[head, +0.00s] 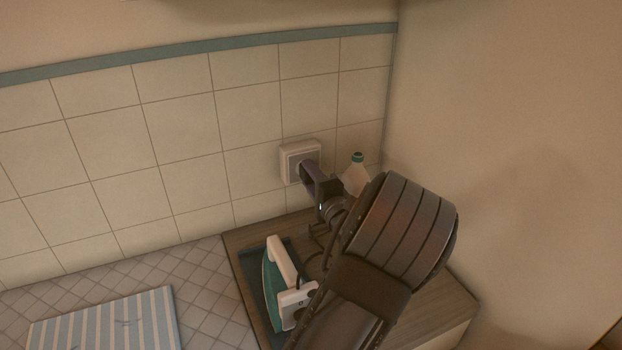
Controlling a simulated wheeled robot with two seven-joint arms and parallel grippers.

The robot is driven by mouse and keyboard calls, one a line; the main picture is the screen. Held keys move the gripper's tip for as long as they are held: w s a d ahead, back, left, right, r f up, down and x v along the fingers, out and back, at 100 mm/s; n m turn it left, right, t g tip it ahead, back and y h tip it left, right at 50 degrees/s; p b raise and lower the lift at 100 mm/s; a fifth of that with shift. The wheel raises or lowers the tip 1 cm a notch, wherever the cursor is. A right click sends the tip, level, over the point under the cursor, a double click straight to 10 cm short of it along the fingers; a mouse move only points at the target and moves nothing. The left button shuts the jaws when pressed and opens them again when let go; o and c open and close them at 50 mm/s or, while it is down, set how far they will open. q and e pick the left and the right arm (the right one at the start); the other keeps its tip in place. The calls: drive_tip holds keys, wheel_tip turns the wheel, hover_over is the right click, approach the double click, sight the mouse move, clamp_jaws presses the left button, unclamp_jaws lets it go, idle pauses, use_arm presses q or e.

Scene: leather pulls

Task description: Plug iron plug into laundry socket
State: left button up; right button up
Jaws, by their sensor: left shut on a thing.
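The white laundry socket (290,167) is on the tiled wall, above the back of the wooden counter. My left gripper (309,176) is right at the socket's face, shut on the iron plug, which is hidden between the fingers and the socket. I cannot tell whether the plug's pins are inside the socket. The green and white iron (272,283) lies on a dark tray on the counter, left of my arm. A dark cord shows beside the iron, partly hidden by my arm. My right gripper is not in view.
A white bottle with a green cap (356,174) stands just right of the gripper, near the wall corner. The wooden counter (455,302) is largely covered by my arm. A striped cloth (105,322) lies at lower left. A plain wall closes off the right.

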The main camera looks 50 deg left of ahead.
use_arm(q)
drive_tip(key=shift+a, duration=0.15)
drive_tip(key=o, duration=1.4)
drive_tip(key=shift+c, duration=0.2)
drive_tip(key=v, duration=0.8)
drive_tip(key=shift+b, duration=0.35)
drive_tip(key=shift+a, duration=0.1)
